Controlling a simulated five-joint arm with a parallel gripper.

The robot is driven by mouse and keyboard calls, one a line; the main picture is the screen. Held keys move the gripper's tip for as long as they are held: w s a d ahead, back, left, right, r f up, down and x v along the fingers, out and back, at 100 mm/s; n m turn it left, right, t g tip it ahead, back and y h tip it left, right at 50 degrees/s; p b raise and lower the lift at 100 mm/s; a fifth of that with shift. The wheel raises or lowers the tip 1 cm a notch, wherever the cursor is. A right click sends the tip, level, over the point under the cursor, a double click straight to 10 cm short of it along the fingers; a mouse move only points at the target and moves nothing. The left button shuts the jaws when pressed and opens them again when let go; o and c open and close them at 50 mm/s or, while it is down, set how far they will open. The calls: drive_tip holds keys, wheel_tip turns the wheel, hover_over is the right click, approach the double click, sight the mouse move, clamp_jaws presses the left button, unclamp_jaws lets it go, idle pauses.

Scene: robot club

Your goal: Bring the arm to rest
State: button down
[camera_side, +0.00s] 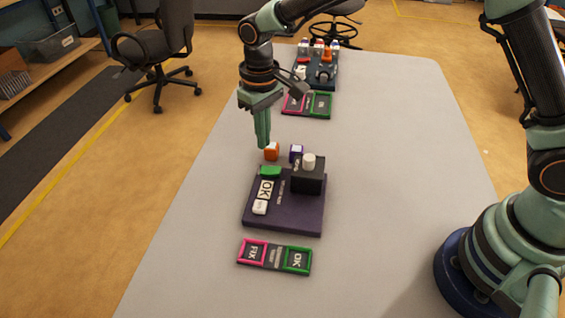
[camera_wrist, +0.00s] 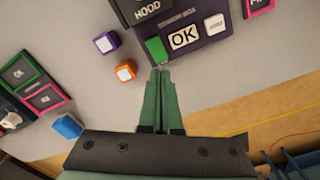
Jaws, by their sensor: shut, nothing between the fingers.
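My gripper (camera_side: 262,146) hangs pointing down above the grey table (camera_side: 370,130), its green fingers together with nothing between them. In the wrist view the closed fingertips (camera_wrist: 161,70) show just below the dark station board. In the side view the tips are close to an orange cube (camera_side: 271,152), which stands apart from them in the wrist view (camera_wrist: 125,71).
A dark board (camera_side: 295,218) holds a black hood box (camera_side: 309,178), a green block (camera_side: 270,172), an OK tile (camera_side: 268,190) and a white block (camera_side: 260,207). A purple-and-white cube (camera_side: 296,153) stands behind. A FIX/OK tray (camera_side: 274,257) lies in front.

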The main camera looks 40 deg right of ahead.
drive_tip(key=shift+r, duration=0.15)
drive_tip(key=s+d+r+m+t, duration=0.1)
drive_tip(key=s+d+r+t, duration=0.1)
drive_tip(key=s+d+r, duration=0.5)
drive_tip(key=s+d+r+m+t, duration=0.2)
drive_tip(key=s+d+r, duration=0.5)
drive_tip(key=d, duration=0.5)
drive_tip(key=shift+s+r+t, duration=0.25)
drive_tip(key=shift+s+t, duration=0.4)
drive_tip(key=shift+t, duration=0.15)
